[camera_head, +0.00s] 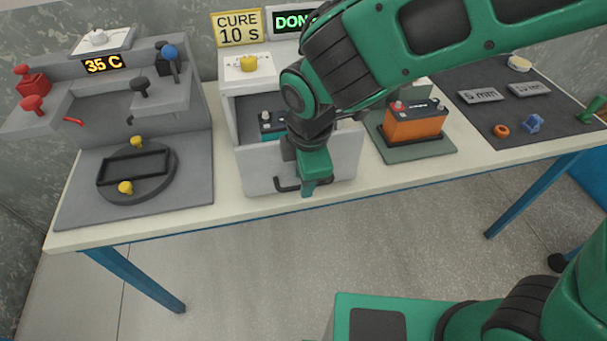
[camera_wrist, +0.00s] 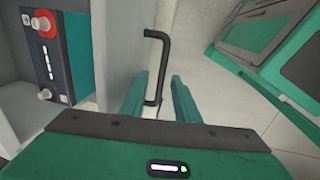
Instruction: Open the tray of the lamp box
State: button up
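The lamp box (camera_head: 250,82) is a pale box with a yellow knob on top, at the middle of the table. Its tray front panel (camera_head: 258,172) stands forward of the box, so the tray is at least partly out. A teal battery (camera_head: 269,128) shows behind the panel; it also shows in the wrist view (camera_wrist: 76,50). The dark bar handle (camera_head: 284,184) is on the panel's outer face. My gripper (camera_head: 313,188) is at the handle, pointing down. In the wrist view, the fingers (camera_wrist: 157,88) are apart on either side of the handle (camera_wrist: 162,62), with gaps showing.
Signs read "CURE 10 S" (camera_head: 239,28) and "DON…" (camera_head: 291,21), partly hidden by my arm. An orange battery (camera_head: 415,125) stands on a green pad at right. A grey station (camera_head: 195,160) with a round fixture is at left. Floor before the table is clear.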

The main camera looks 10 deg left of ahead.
notch_tip(320, 180, up, 10)
jog(key=s, duration=0.1)
jog(key=shift+s+d+r, duration=0.25)
jog(key=shift+s+d, duration=0.1)
jog(key=shift+s, duration=0.05)
dwell(0.6)
jog(key=w+d+m+h, duration=0.1)
jog(key=w+d+m, duration=0.1)
jog(key=d+m, duration=0.8)
jog(key=w+d+m+h, duration=0.1)
jog(key=w+d+m, duration=0.2)
jog(key=d, duration=1.4)
jog(key=s+d+f+m+g+y, duration=0.1)
jog(key=s+d+f+m+g, duration=0.1)
jog(key=s+d+m, duration=1.2)
jog(key=d+f+m, duration=0.1)
jog(key=d, duration=0.2)
jog(key=shift+s+d+f, duration=0.2)
jog(key=shift+s+d, duration=0.05)
jog(key=shift+d, duration=0.15)
